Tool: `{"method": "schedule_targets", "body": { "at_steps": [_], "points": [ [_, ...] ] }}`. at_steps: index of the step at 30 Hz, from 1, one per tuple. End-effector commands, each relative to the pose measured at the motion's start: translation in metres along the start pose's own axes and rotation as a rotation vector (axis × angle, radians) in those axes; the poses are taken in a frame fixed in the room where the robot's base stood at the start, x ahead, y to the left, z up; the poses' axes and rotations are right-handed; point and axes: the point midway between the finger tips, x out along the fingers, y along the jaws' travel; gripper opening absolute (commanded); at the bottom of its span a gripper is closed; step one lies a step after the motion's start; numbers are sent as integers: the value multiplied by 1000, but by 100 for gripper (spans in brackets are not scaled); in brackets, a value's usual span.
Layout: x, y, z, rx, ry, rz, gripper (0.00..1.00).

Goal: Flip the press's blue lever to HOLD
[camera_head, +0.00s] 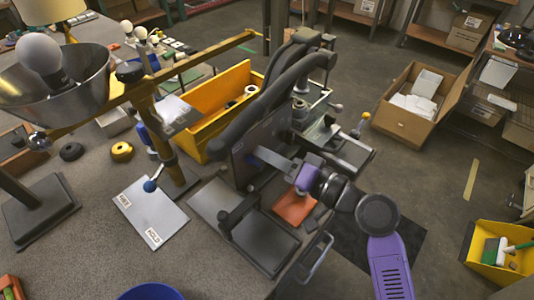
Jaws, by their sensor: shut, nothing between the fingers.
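The blue ball-ended lever (151,186) shows left of centre, at the foot of a brass post. Its ball is over a pale plate (165,217) marked FREE at the upper left and HOLD at the lower right. In the picture the ball looks nearer the FREE word than HOLD. My gripper (268,157) is at the end of my purple and black arm. It points left beside dark, curved machine frames, is shut and empty, and is well right of the lever, not touching it. Its fingertips are partly hard to make out.
A yellow bin (222,105) stands behind the lever. A metal bowl-shaped shade (55,100) with a bulb is at left. A brass beam (200,62) crosses above. Dark bases (265,240) lie between my gripper and the plate. Bare bench (90,255) shows at lower left.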

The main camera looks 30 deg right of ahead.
Motion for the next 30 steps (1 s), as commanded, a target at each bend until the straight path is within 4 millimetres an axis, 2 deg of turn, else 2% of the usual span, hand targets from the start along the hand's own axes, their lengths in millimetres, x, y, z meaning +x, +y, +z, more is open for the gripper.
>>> {"method": "schedule_targets", "body": {
  "at_steps": [9, 21, 25, 30],
  "points": [
    [-4, 0, 3, 3, -6, -1, 0],
    [-63, 2, 1, 2, 0, 2, 0],
    [-74, 1, 1, 0, 0, 1, 0],
    [-78, 0, 0, 0, -1, -1, 0]
  ]
}}
